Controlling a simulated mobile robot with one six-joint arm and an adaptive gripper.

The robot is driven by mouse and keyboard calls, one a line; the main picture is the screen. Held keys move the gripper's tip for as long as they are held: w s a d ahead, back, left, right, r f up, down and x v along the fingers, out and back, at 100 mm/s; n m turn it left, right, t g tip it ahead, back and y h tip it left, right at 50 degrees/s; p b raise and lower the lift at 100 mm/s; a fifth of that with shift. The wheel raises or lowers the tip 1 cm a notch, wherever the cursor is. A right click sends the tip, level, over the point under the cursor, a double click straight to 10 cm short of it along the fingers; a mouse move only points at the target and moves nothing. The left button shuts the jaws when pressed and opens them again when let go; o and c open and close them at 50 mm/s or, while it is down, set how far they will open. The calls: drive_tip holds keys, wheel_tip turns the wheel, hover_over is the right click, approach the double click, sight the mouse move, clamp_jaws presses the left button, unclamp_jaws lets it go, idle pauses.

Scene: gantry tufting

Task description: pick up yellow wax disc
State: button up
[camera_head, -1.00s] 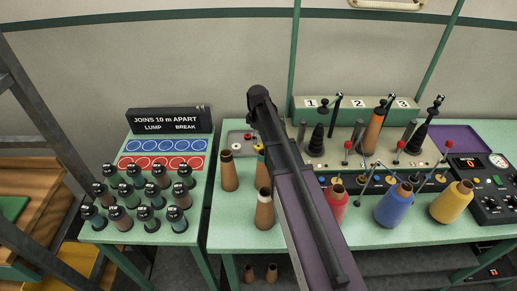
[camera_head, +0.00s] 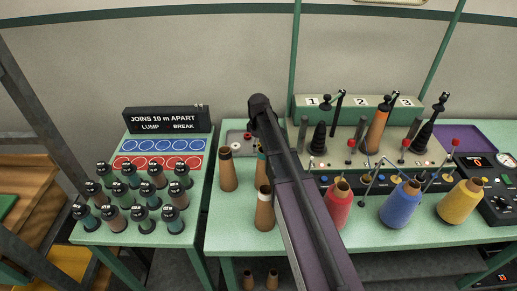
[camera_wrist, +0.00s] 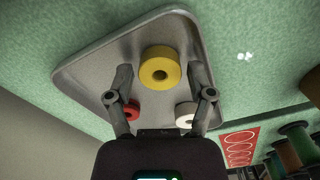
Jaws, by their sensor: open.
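My gripper (camera_wrist: 160,74) is open, with one finger on each side of the yellow disc and a gap at each side. Nothing is held. A red disc (camera_wrist: 131,111) and a white disc (camera_wrist: 187,110) lie in the same tray, nearer my palm and partly behind the fingers. In the head view, my arm hides the gripper and the yellow disc; part of the tray (camera_head: 232,134) and the white disc (camera_head: 237,147) show beside it.
Brown cones (camera_head: 228,170) stand in front of the tray on the green table (camera_head: 300,238). Red (camera_head: 338,205), blue (camera_head: 400,205) and yellow (camera_head: 459,203) yarn cones stand to the right. A side table at left carries several dark-topped bobbins (camera_head: 168,218) and a sign (camera_head: 168,119).

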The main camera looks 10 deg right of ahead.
idle(0.3)
drive_tip(key=c, duration=0.6)
drive_tip(key=shift+o, duration=0.2)
drive_tip(key=shift+r, duration=0.1)
wheel_tip(320, 180, up, 10)
drive_tip(key=p, duration=1)
idle(0.4)
wheel_tip(320, 180, up, 7)
drive_tip(key=p, duration=0.7)
drive_tip(key=shift+r, duration=0.15)
drive_tip(key=shift+s, duration=0.1)
